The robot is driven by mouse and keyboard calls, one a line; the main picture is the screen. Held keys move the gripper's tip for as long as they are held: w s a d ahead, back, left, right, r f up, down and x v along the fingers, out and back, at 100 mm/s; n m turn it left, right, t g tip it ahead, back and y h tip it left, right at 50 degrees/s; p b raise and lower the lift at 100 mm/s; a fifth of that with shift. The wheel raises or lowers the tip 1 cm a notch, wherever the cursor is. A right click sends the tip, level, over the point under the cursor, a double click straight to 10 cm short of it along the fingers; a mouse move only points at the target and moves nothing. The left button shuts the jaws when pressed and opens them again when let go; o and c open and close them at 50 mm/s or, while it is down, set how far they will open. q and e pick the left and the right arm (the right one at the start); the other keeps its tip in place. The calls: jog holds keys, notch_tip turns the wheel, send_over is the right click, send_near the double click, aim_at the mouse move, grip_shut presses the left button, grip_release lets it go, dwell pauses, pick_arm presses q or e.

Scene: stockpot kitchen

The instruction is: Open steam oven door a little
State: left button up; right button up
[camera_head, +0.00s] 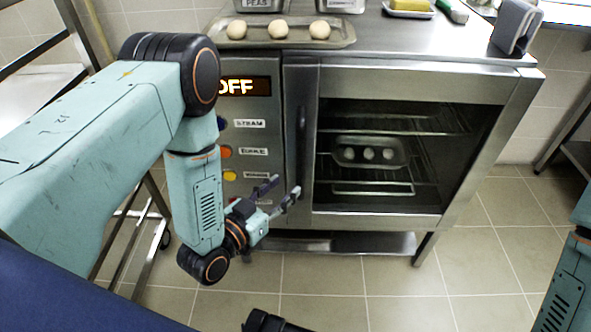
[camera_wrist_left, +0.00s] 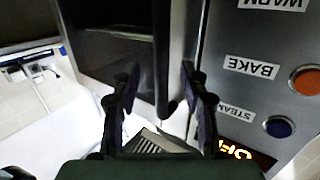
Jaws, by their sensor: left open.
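The steam oven (camera_head: 400,235) stands ahead, with a glass-fronted door (camera_head: 420,72) that looks closed. A dark upright handle (camera_head: 302,125) runs along the door's left side. My left gripper (camera_head: 285,186) is open, low in front of the oven near the handle's lower part. In the left wrist view, the dark handle bar (camera_wrist_left: 161,50) shows between the two spread fingers of the left gripper (camera_wrist_left: 157,75). I cannot tell whether the fingers touch it. My right arm shows at the right edge, but its gripper is out of view.
The control panel (camera_head: 250,165) left of the door has coloured buttons and a lit OFF display (camera_head: 245,86). A tray (camera_head: 345,38) with three round pale items sits on top. Inside, a pan (camera_head: 345,152) rests on a rack. The tiled floor (camera_head: 490,270) ahead is clear.

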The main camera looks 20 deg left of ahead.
aim_at(298, 166)
pick_arm(q)
jog(key=shift+t, duration=0.5)
jog(key=x, duration=0.2)
jog(key=r+b+x, duration=0.1)
jog(key=x, duration=0.2)
jog(key=r+b+x, duration=0.1)
jog(key=x, duration=0.2)
jog(key=shift+w, duration=0.15)
jog(key=shift+c, duration=0.4)
grip_shut()
